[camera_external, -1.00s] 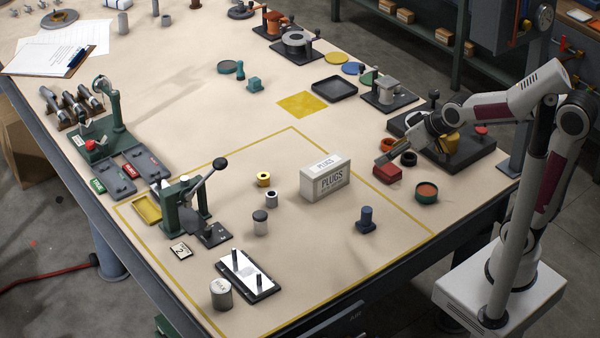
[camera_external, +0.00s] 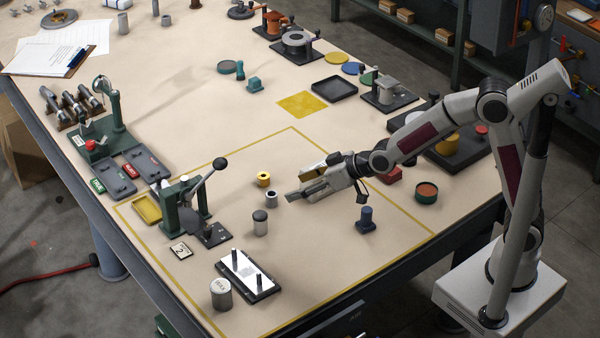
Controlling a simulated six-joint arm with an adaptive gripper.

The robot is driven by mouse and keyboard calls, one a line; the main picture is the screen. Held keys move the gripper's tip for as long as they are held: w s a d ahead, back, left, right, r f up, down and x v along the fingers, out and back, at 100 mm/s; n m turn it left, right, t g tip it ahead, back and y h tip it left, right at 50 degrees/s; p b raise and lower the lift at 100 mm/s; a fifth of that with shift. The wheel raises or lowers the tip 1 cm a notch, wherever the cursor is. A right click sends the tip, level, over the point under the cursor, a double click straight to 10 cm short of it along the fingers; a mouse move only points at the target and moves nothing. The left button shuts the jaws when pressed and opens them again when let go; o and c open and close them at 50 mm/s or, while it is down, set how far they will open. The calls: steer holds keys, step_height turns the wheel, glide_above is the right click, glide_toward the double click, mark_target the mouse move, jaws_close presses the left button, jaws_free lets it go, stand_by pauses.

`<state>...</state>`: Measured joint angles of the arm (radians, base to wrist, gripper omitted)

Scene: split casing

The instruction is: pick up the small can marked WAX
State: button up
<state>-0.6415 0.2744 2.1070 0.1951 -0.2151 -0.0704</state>
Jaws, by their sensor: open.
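A small grey can (camera_external: 221,293) stands upright near the table's front edge, at the lower left of the yellow-lined area. Lettering shows on it, too small to read surely; it looks like the WAX can. My gripper (camera_external: 300,184) is open and empty over the middle of the lined area, pointing left. It is well apart from the can, up and to its right. Another small grey can with a dark lid (camera_external: 260,223) stands between them.

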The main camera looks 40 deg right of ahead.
steer(key=s+a+f+n+y, duration=0.1)
steer(key=a+f, duration=0.3)
steer(key=a, duration=0.3)
steer(key=a+f+n+y, duration=0.1)
steer(key=a+f, duration=0.3)
steer(key=a, duration=0.3)
steer(key=n+t+y, duration=0.1)
steer(key=y, duration=0.1)
glide_toward(221, 290)
steer(key=w+f, duration=0.3)
steer(key=shift+a, duration=0.3)
steer(key=shift+w+a, duration=0.1)
steer(key=shift+x, duration=1.15)
steer(key=shift+w+a, duration=0.1)
steer(key=shift+w, duration=0.05)
steer(key=shift+x, duration=2.45)
steer(key=shift+r, duration=0.1)
